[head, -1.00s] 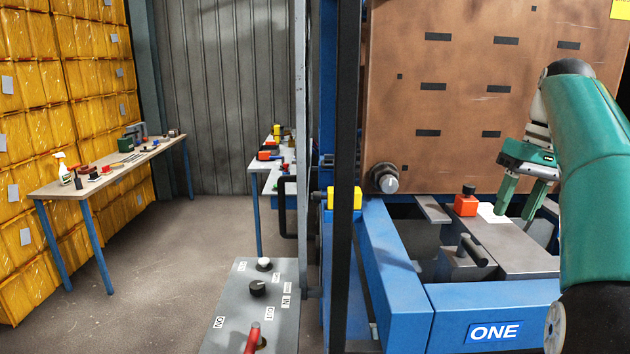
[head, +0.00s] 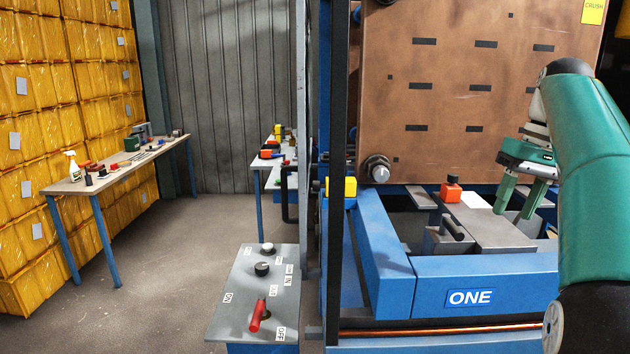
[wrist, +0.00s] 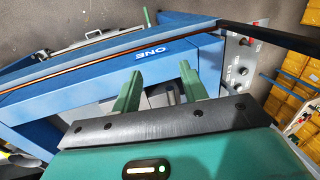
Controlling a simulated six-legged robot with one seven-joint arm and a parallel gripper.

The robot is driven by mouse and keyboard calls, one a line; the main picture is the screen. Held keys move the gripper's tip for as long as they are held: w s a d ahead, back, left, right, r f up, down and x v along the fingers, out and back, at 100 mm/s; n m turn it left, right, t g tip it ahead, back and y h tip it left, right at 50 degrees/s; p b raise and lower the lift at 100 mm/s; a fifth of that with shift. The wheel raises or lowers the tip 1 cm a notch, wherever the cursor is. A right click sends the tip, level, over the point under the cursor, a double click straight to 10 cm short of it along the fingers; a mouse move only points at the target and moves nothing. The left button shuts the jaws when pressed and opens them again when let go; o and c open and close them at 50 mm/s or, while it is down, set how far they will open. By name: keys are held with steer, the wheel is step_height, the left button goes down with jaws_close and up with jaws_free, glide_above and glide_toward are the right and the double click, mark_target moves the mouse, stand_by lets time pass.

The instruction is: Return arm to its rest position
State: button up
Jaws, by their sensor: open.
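My gripper (head: 516,198) is at the right of the head view, at the end of my green arm. Its two green fingers point down and are spread apart with nothing between them. In the head view it overlaps the blue machine frame marked ONE (head: 410,283), near a grey plate. The wrist view shows the open fingers (wrist: 158,85) over the blue frame (wrist: 120,62), with the ONE label upside down. I cannot tell how far the fingertips are from the frame.
A brown slotted plate (head: 450,95) stands behind the frame. An orange block with a black cap (head: 451,190) sits on the machine. A control panel (head: 235,315) with a red lever stands at front centre. A table (head: 125,165) and yellow stacks (head: 40,130) are left; floor between is clear.

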steer(key=s+a+f+t+h, duration=0.1)
steer(key=s+a+f, duration=0.2)
steer(key=s+a, duration=0.25)
steer(key=s+a+f+t, duration=0.2)
steer(key=s+a+f, duration=0.15)
steer(key=a, duration=0.35)
steer(key=s+a+f+t, duration=0.1)
steer(key=s+a+f, duration=0.2)
steer(key=s+f, duration=0.3)
steer(key=s+a+f+t+h, duration=0.1)
steer(key=s+a+f, duration=0.2)
steer(key=s+f, duration=0.3)
step_height(320, 180, down, 3)
steer(key=shift+s+a+f+t, duration=0.2)
steer(key=shift+s+a+t, duration=0.1)
steer(key=shift+a, duration=0.1)
